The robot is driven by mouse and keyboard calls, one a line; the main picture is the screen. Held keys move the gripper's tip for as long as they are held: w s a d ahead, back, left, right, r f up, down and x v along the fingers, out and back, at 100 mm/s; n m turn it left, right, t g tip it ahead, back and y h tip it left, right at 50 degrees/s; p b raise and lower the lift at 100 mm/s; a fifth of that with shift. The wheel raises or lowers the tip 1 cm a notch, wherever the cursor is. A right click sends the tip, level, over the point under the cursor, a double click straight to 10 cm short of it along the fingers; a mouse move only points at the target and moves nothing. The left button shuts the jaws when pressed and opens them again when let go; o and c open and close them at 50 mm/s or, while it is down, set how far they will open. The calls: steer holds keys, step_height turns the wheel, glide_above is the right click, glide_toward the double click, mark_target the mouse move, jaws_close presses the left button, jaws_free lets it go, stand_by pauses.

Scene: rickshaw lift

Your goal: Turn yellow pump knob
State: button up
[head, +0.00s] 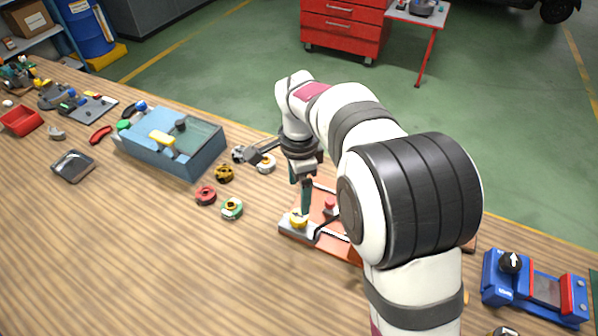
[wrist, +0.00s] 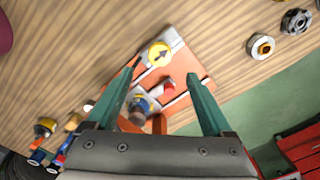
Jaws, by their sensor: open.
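The yellow pump knob (head: 298,220) sits on a grey block at the near left end of an orange pump panel (head: 288,233). In the wrist view the knob (wrist: 160,53) is round and yellow with a dark arrow mark, near the top middle. My gripper (head: 303,209) points down at the knob in the head view. In the wrist view my gripper (wrist: 162,72) has its two green fingers wide apart, with the knob beyond and between their tips. Nothing is held. My arm hides much of the panel in the head view.
A red knob (head: 330,206) stands on the panel close to my fingers. Several round knobs (head: 232,208) lie loose to the left, beside a blue-grey box (head: 170,143). A blue device (head: 535,288) stands at the right. The near-left table is clear.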

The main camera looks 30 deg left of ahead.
step_height(320, 180, up, 7)
steer(key=shift+f, duration=0.15)
steer(key=s+d+r+n, duration=0.1)
steer(key=s+d, duration=0.2)
steer(key=d, duration=0.3)
steer(key=s+d+r+y, duration=0.1)
steer(key=s+d+r, duration=0.15)
steer(key=d, duration=0.45)
steer(key=s+d+n, duration=0.1)
steer(key=s+d, duration=0.3)
steer(key=d, duration=0.2)
steer(key=s+d+f, duration=0.2)
steer(key=s+d, duration=0.1)
steer(key=s, duration=0.3)
steer(key=s+d+f+n, duration=0.1)
steer(key=s+d+f, duration=0.1)
steer(key=s, duration=0.4)
steer(key=shift+d+f+n+y, duration=0.15)
steer(key=shift+d+n+y, duration=0.2)
steer(key=shift+d, duration=0.45)
